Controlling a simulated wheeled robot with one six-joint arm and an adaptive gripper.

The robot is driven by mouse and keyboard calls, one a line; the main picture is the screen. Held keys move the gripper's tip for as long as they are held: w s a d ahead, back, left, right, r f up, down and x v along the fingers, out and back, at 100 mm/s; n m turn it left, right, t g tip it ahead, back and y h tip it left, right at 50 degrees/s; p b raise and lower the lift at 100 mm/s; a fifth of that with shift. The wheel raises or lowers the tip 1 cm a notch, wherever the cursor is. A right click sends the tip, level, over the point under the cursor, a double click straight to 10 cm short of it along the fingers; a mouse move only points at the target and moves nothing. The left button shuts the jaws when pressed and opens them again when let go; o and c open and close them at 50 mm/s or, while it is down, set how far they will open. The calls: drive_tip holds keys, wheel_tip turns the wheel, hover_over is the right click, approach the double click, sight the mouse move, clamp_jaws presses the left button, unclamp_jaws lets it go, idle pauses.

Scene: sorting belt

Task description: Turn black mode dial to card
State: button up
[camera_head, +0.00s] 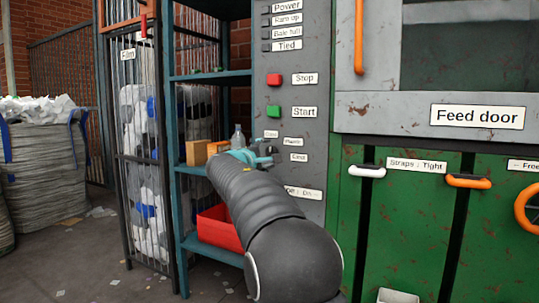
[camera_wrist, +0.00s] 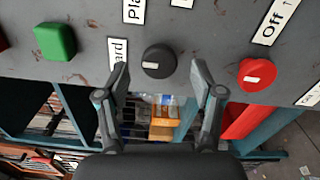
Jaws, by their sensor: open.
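The black mode dial (camera_wrist: 158,61) is on the grey panel in the wrist view, with a pale pointer mark on the left of its face. The card label (camera_wrist: 118,52), partly cut off by a finger, is left of it. A label starting "Pla" (camera_wrist: 134,10) is above. My gripper (camera_wrist: 160,75) is open, one finger on each side of the dial; contact is not visible.
A red dial (camera_wrist: 257,74) with an "Off" label is right of my fingers, and a green button (camera_wrist: 54,41) is left. A teal shelf (camera_head: 212,76) with boxes, a bottle (camera_head: 238,138) and a red bin (camera_head: 219,229) stands left of the panel.

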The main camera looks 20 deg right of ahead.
drive_tip(key=v, duration=0.9)
drive_tip(key=shift+s, duration=0.2)
drive_tip(key=shift+a, duration=0.1)
wheel_tip(320, 180, down, 11)
drive_tip(key=s+m+g+y, duration=0.1)
drive_tip(key=s+g+y, duration=0.1)
drive_tip(key=y, duration=0.1)
drive_tip(key=s+a+f+m+g+y, duration=0.3)
drive_tip(key=s+f+y, duration=0.1)
drive_tip(key=s+f, duration=0.55)
drive_tip(key=s+a+f+m+y+p, duration=0.1)
drive_tip(key=s+a+m+y, duration=0.1)
drive_tip(key=s, duration=0.8)
drive_tip(key=s+a+f+m+y+p, duration=0.1)
drive_tip(key=s+a, duration=0.3)
drive_tip(key=s, duration=0.6)
drive_tip(key=s+a+f+m+y+p, duration=0.1)
drive_tip(key=s+a+y, duration=0.3)
drive_tip(key=s, duration=0.6)
drive_tip(key=shift+f+m+p, duration=0.35)
drive_tip(key=shift+f+m, duration=0.45)
drive_tip(key=shift+m, duration=0.1)
drive_tip(key=shift+s+a, duration=0.1)
